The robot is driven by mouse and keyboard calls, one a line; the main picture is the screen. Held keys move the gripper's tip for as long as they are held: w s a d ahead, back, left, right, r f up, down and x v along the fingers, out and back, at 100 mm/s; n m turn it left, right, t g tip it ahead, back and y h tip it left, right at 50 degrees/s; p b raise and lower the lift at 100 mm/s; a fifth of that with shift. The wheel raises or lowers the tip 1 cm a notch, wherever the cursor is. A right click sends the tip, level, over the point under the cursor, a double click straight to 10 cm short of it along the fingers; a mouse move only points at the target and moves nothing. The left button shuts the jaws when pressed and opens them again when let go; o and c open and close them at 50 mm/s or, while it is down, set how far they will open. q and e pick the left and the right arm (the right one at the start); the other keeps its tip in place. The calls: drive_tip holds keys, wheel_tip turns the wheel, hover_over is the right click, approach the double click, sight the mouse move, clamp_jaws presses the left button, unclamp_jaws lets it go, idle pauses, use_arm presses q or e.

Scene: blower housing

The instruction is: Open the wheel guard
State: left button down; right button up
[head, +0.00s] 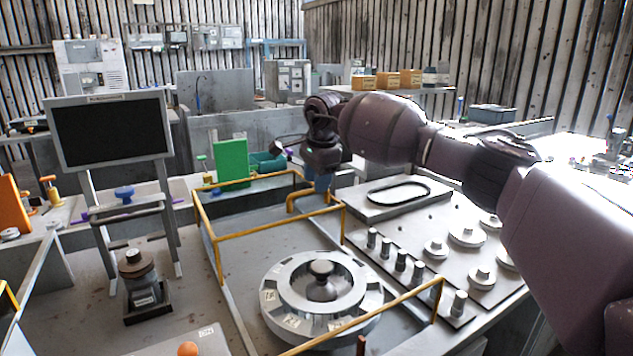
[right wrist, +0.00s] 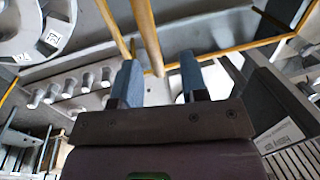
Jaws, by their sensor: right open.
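A yellow tubular rail frame, seemingly the wheel guard (head: 275,225), stands around a round grey wheel (head: 372,300) with a central knob on the bench. My right gripper (head: 322,184) points down at the far right part of the yellow frame, by a bent yellow bar (head: 293,200). In the right wrist view its two blue fingers (right wrist: 160,62) are apart. A yellow bar (right wrist: 147,35) shows between them in the picture; whether it touches them I cannot tell. The wheel also shows at the upper left there (right wrist: 62,33). My left gripper is not in view.
Right of the wheel is a panel with several metal pegs (head: 401,260) and round knobs. A plate with an oval black ring (head: 372,208) lies behind it. A black screen (head: 110,132) and a green block (head: 231,160) stand to the left.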

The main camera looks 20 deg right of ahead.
wheel_tip(320, 180, up, 10)
drive_tip(key=s+p, duration=0.1)
drive_tip(key=s, duration=0.1)
drive_tip(key=shift+f, duration=0.15)
idle(0.4)
